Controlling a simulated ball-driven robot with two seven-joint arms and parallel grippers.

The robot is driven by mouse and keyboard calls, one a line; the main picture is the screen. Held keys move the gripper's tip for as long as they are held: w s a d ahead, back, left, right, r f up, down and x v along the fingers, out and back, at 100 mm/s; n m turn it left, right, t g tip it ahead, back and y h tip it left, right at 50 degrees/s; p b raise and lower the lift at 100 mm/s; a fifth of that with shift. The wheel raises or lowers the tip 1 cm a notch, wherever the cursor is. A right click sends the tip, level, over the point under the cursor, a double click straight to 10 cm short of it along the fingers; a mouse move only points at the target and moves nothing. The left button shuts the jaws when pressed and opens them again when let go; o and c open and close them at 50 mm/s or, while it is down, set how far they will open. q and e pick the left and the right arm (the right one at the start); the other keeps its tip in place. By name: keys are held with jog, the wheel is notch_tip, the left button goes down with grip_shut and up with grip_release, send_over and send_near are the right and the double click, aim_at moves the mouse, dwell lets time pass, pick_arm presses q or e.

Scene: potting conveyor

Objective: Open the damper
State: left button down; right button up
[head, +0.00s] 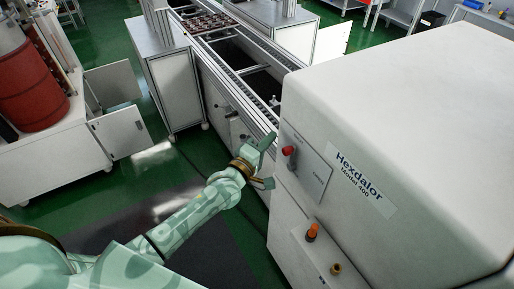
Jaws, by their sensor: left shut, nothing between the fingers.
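A white machine marked "Hexdalor Model 400" (430,120) fills the right side of the head view. A red knob (289,151) sticks out of a pale panel on its front-left face. An orange knob (312,232) and a small brass-coloured fitting (335,268) sit lower on the same side. The small lettering is unreadable, so I cannot tell which part is the damper. My left gripper (263,160) is shut and empty, just left of the red knob and apart from it in the picture. My right gripper is out of view.
A conveyor frame (232,78) runs away behind the machine, with a tray of pots (209,22) at its far end. A red drum (30,85) stands on a white cabinet (50,150) with open doors at left. Green floor (180,165) is clear between them.

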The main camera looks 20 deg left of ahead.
aim_at(291, 152)
pick_arm(q)
jog(key=s+d, duration=0.2)
jog(key=shift+d+f+p, duration=0.3)
jog(key=shift+d+f, duration=0.05)
jog(key=shift+s+d+m+b, duration=0.3)
jog(key=shift+s+m, duration=0.05)
jog(key=shift+m, duration=0.25)
jog(key=m, duration=0.1)
jog(key=s+d+m+t+h+b, duration=0.1)
jog(key=s+d+m+b, duration=0.1)
jog(key=m, duration=0.1)
jog(key=shift+d+f+h, duration=0.2)
jog(key=shift+d+h, duration=0.05)
jog(key=shift+h, duration=0.05)
jog(key=s+d+f+m+h+b, duration=0.3)
jog(key=m+h+b, duration=0.3)
jog(key=m, duration=0.7)
jog(key=shift+s+d+f+b, duration=0.3)
jog(key=shift+d+f+b, duration=0.3)
jog(key=shift+d+b, duration=0.25)
jog(key=shift+g+h, duration=0.3)
